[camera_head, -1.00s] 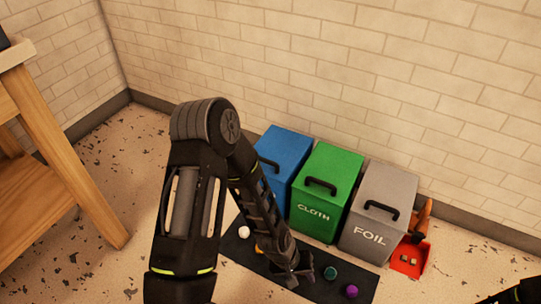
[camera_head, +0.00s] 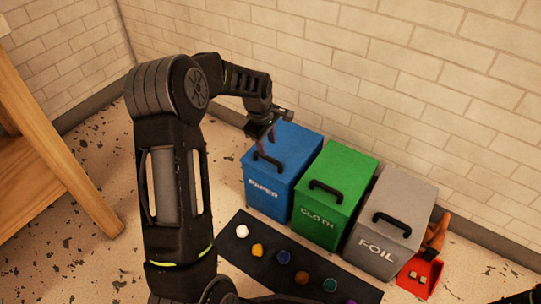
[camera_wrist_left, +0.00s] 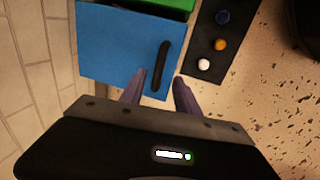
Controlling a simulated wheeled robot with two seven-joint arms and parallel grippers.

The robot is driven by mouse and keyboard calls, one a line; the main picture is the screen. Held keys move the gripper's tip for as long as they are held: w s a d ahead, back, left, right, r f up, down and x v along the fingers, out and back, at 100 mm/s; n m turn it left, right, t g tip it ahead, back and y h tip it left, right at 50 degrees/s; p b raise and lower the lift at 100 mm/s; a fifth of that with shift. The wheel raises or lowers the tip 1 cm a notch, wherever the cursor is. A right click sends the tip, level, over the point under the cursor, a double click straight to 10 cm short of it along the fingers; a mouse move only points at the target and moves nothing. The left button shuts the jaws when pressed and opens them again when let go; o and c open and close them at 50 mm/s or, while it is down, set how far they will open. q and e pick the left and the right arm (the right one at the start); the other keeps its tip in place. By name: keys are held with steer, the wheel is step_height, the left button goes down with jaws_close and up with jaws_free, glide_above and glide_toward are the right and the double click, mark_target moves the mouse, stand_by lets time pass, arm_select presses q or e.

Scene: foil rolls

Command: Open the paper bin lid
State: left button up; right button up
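The blue paper bin (camera_head: 272,190) stands at the left end of a row of three bins, with its lid (camera_head: 292,142) shut. A black bar handle (camera_head: 267,161) sits on the lid near its front edge; the handle also shows in the left wrist view (camera_wrist_left: 160,67). My left gripper (camera_head: 267,146) hangs above the lid, just behind the handle in the head view. In the left wrist view its two purple-grey fingers (camera_wrist_left: 160,88) are spread, one on each side of the handle's near end. Nothing is gripped; I cannot tell the exact height gap. My right gripper is not seen.
The green cloth bin (camera_head: 338,168) and grey foil bin (camera_head: 400,197) stand to the right, lids shut. A black mat (camera_head: 265,269) with several coloured crumpled balls lies in front. A red dustpan (camera_head: 420,276) lies at the right. A wooden table (camera_head: 55,150) stands left; a brick wall is behind.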

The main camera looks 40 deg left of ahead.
mark_target(271, 159)
arm_select(q)
steer(key=f+b, duration=0.1)
steer(key=f, duration=0.1)
steer(key=w+f+b, duration=0.1)
steer(key=f, duration=0.2)
steer(key=f+b, duration=0.1)
steer(key=f, duration=0.1)
steer(key=shift+w+f, duration=0.25)
steer(key=shift+c, duration=0.4)
jaws_close()
stand_by(0.8)
